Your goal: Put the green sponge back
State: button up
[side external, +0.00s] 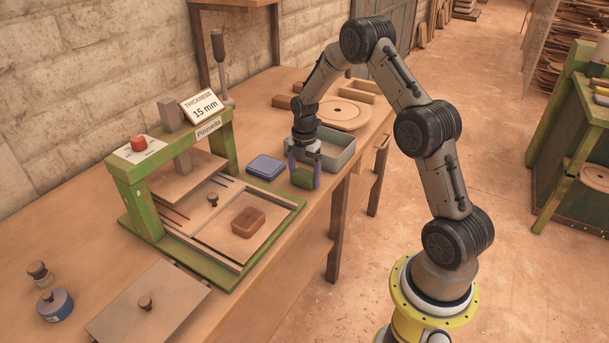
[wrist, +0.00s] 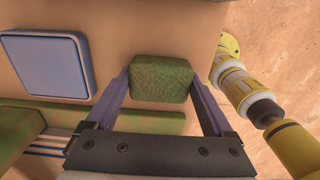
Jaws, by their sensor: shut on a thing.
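The green sponge (side external: 302,178) is between the fingers of my gripper (side external: 304,172), near the table's front edge. In the wrist view the sponge (wrist: 161,78) sits between the two purple fingertips of my gripper (wrist: 161,84), which are shut on it. I cannot tell whether the sponge touches the table or hangs just above it. A blue square pad (side external: 266,167) lies on the table to the left of my gripper; it also shows in the wrist view (wrist: 42,62).
A grey-green open tray (side external: 341,158) stands just behind my gripper. The green-framed press (side external: 190,190) with a brown block (side external: 248,222) on its bed stands to the left. A round wooden board (side external: 332,115) lies farther back. The table's front edge is close.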

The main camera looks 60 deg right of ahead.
jog(key=shift+f, duration=0.15)
jog(key=o, duration=0.9)
